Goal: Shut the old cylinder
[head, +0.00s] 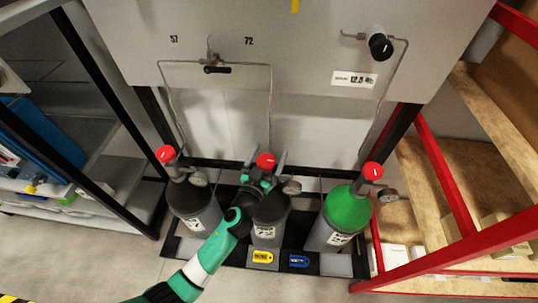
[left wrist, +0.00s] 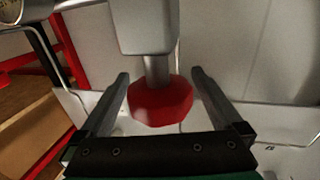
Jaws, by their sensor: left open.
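Three gas cylinders stand in a row, each with a red valve knob on top: a grey left one (head: 195,208), a dark grey middle one (head: 270,222) and a right one with a green shoulder (head: 347,209). I cannot tell by looks which is the old one. My left gripper (head: 267,154) is at the top of the middle cylinder, its fingers on either side of the red knob (head: 265,160). In the left wrist view the knob (left wrist: 160,102) sits between the open fingers, with a visible gap on both sides. My right gripper is out of view.
A yellow tag (head: 263,257) and a blue tag (head: 298,261) lie at the front of the cylinder base. Thin pipes run up the grey wall panel (head: 300,50). A red-framed wooden shelf (head: 455,165) stands close on the right, a dark-framed rack (head: 100,130) on the left.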

